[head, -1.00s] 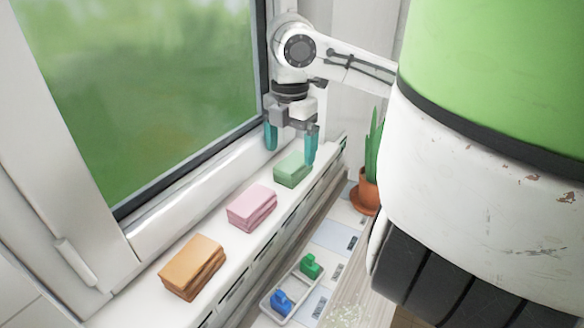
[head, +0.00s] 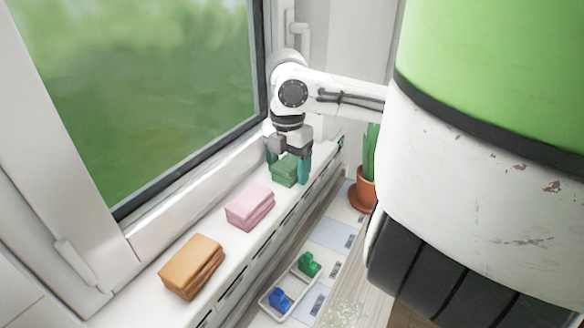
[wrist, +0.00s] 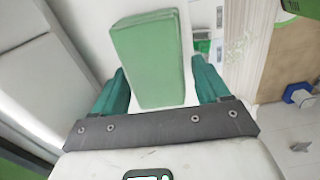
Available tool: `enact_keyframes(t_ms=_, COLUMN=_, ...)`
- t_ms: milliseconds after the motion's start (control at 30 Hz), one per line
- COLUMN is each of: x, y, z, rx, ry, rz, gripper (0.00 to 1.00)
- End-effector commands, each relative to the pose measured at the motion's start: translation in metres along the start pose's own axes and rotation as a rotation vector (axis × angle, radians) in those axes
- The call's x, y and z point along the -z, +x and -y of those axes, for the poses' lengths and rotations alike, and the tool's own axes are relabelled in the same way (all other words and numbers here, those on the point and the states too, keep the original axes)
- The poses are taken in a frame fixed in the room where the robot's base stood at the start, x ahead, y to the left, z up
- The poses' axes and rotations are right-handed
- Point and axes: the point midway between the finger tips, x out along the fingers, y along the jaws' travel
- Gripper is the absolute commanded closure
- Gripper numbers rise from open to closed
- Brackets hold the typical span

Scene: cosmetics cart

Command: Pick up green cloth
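The folded green cloth (head: 285,171) lies on the white window sill, at the far end of a row of cloths. My gripper (head: 287,176) is lowered over it, with one teal finger on each side of the cloth. In the wrist view the cloth (wrist: 147,58) lies between and beyond the open fingers (wrist: 160,88). A gap shows between the cloth and each finger there, so the gripper is open and holds nothing. The gripper body hides part of the cloth's top in the head view.
A folded pink cloth (head: 250,206) and a folded orange cloth (head: 191,267) lie nearer on the sill (head: 150,284). The window (head: 140,90) stands close on the left. A potted plant (head: 365,192) and a tray (head: 268,304) with blue and green items are lower right.

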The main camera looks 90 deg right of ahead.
Motion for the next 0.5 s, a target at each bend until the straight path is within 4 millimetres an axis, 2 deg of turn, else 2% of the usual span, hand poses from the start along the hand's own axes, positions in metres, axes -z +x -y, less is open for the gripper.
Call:
enact_keyframes(t_ms=67, x=0.0000, y=-0.0001, z=0.0000, rx=0.000, ry=0.000, rz=0.000, gripper=0.33)
enact_keyframes(t_ms=400, x=0.0000, y=-0.0003, z=0.0000, rx=0.000, ry=0.000, rz=0.000, gripper=0.65)
enact_keyframes(t_ms=500, x=0.0000, y=-0.0003, z=-0.0001, rx=0.000, ry=0.000, rz=0.000, gripper=0.66)
